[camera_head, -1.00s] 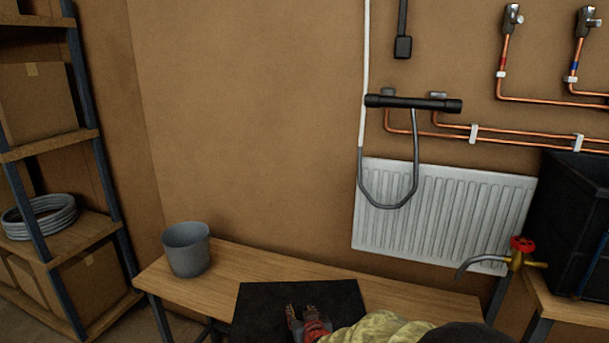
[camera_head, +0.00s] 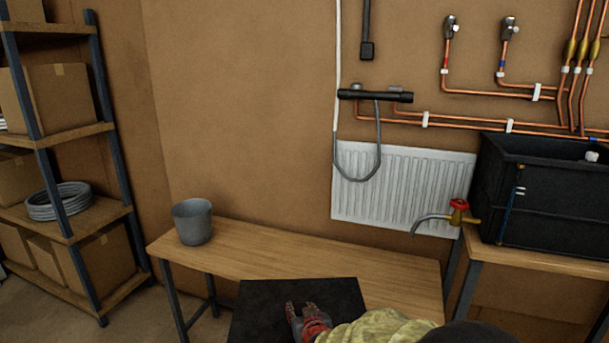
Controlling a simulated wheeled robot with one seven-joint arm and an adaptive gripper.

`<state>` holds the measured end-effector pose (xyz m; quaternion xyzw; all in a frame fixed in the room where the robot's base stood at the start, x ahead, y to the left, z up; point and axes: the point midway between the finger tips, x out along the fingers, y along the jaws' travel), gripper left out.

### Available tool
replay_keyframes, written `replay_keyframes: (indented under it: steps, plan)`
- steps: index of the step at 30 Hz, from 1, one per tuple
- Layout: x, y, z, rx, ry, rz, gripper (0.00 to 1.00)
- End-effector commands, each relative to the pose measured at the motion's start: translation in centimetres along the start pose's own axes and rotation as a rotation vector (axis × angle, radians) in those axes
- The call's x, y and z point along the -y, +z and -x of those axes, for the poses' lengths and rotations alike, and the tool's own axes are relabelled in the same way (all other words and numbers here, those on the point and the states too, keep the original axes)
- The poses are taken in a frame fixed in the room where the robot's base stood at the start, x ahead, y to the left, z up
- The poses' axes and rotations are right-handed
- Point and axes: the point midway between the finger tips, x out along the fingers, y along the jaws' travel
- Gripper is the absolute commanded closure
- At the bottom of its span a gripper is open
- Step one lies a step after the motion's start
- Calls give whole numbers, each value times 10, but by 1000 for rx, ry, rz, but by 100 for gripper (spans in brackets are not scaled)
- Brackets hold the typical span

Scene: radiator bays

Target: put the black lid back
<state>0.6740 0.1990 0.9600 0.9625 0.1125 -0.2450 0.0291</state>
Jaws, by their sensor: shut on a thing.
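The black lid (camera_head: 262,303) is a flat dark panel at the bottom middle of the head view. Its lower part is cut off by the picture's edge. My gripper (camera_head: 296,312), red and grey, reaches over the lid from the lower right and is shut on it. The lid overlaps the front of the wooden bench in the picture; its height above it is hard to tell. A black tank (camera_head: 535,210) stands at the right with its top open, and a small white part shows inside near its right end.
The wooden bench (camera_head: 250,243) carries a grey bucket (camera_head: 193,221) at its left end. A brass tap with a red handle (camera_head: 458,210) projects left of the tank, before the white radiator (camera_head: 400,190). The tank rests on another wooden bench (camera_head: 540,261). Shelving (camera_head: 62,140) stands left.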

Motion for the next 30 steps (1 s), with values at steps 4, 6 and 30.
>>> replay_keyframes:
  steps: [4, 6, 30]
  plan:
    - [-3, 7, 8, -2, -3, 2, 100]
    - [-9, 18, 11, -2, 1, 1, 100]
    - [-151, 216, 84, -7, 183, -101, 100]
